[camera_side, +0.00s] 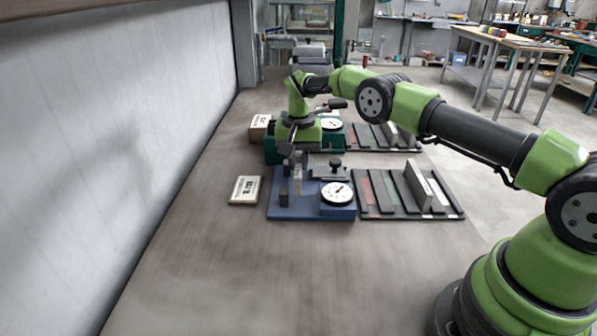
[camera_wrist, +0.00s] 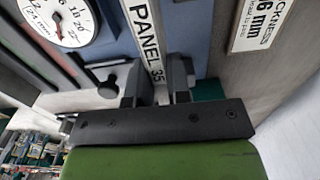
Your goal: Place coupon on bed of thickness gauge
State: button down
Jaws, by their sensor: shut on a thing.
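My gripper (camera_side: 296,156) points down over the blue thickness gauge (camera_side: 300,208) in the side view. It is shut on a pale, narrow coupon (camera_side: 298,180), which hangs upright in front of the gauge's dark post. In the wrist view my gripper (camera_wrist: 157,80) has one finger on each side of the coupon (camera_wrist: 146,38), whose label reads "PANEL 35". The gauge's round white dial (camera_side: 336,193) is to the right of the coupon; it also shows in the wrist view (camera_wrist: 62,20). I cannot tell whether the coupon's lower end touches the gauge bed.
A thickness sign (camera_side: 245,190) lies left of the gauge. A second, green gauge (camera_side: 331,141) and rack are behind. A wall bounds the left; the front bench is clear.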

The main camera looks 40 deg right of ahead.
jog(key=shift+f, duration=1.4)
jog(key=shift+f, duration=0.1)
jog(key=c, duration=1.1)
grip_release()
jog(key=shift+f, duration=0.1)
